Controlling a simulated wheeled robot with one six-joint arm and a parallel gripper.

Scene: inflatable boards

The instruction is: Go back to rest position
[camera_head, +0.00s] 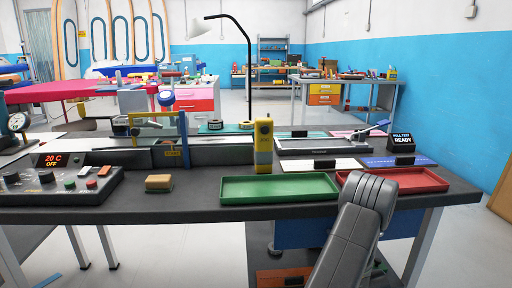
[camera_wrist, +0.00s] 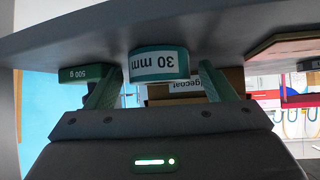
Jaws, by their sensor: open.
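My gripper (camera_wrist: 160,68) shows in the wrist view, which looks upside down. Its two green fingers are spread apart and open. A teal roll marked "30 mm" (camera_wrist: 158,66) shows between the fingertips, on the grey surface at the top of the picture. I cannot tell whether the fingers touch it. In the head view, a grey link of my arm (camera_head: 352,235) rises at the lower right, in front of the bench. My gripper does not show in the head view.
The wrist view shows a green "500 g" block (camera_wrist: 88,74) beside the roll.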

